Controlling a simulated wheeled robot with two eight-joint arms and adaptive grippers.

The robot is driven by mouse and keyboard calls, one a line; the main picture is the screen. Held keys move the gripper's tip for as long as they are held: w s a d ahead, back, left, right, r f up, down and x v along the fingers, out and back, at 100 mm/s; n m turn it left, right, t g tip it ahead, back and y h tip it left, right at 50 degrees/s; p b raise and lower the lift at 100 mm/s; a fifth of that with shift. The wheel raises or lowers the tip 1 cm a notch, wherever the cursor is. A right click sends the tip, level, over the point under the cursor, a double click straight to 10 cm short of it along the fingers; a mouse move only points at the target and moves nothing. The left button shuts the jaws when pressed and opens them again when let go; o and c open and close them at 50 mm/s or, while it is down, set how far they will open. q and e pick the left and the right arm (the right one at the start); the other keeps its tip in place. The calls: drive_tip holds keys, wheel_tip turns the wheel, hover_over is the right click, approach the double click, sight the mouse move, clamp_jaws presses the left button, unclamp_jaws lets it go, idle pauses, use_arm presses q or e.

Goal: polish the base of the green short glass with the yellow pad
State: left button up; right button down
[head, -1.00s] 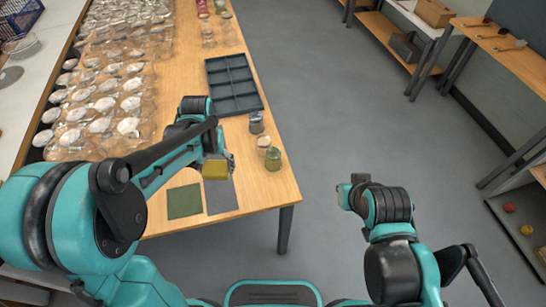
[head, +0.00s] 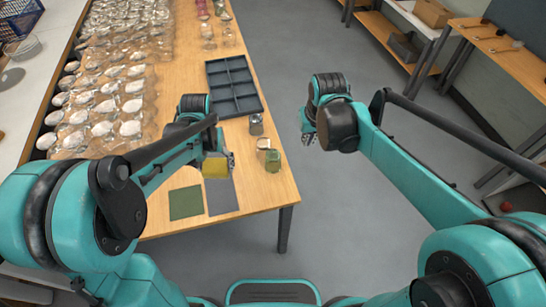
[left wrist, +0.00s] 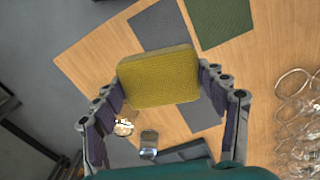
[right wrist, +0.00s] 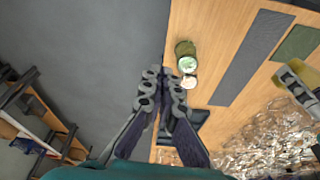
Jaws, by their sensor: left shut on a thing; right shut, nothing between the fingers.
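The yellow pad (head: 215,168) is held between the fingers of my left gripper (head: 216,158), above the grey mat on the table. It fills the middle of the left wrist view (left wrist: 158,76), and the pad looks flat-faced and square. The green short glass (head: 273,160) stands on the table near its right edge, to the right of the pad. It shows in the right wrist view (right wrist: 186,55) too. I cannot pick it out in the left wrist view. My right gripper (head: 309,140) is shut and empty, over the floor just right of the table edge and apart from the glass.
A clear glass (head: 263,143) and a grey-looking glass (head: 256,124) stand close behind the green one. A dark compartment tray (head: 234,87) lies beyond. A grey mat (head: 222,196) and a green mat (head: 186,202) lie in front. Many glasses (head: 100,110) crowd the left.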

use_arm(q)
drive_tip(key=shift+r+p, duration=0.4)
drive_tip(key=shift+r, duration=0.15)
use_arm(e)
drive_tip(key=w+a+f+g, duration=0.2)
drive_tip(key=w+a+f, duration=0.2)
drive_tip(key=w, duration=0.2)
use_arm(q)
drive_tip(key=shift+r+p, duration=0.3)
use_arm(e)
drive_tip(key=n+g, duration=0.1)
hover_over(278, 154)
wheel_tip(278, 154, down, 6)
drive_tip(key=shift+d+f, duration=0.1)
drive_tip(key=shift+f, duration=0.1)
use_arm(q)
drive_tip(key=shift+f+b, duration=1.55)
use_arm(e)
drive_tip(key=shift+f, duration=2.6)
use_arm(q)
drive_tip(key=shift+f+b, duration=0.5)
use_arm(e)
drive_tip(key=shift+f, duration=0.7)
use_arm(q)
drive_tip(key=shift+r, duration=0.1)
use_arm(e)
drive_tip(key=shift+r, duration=0.15)
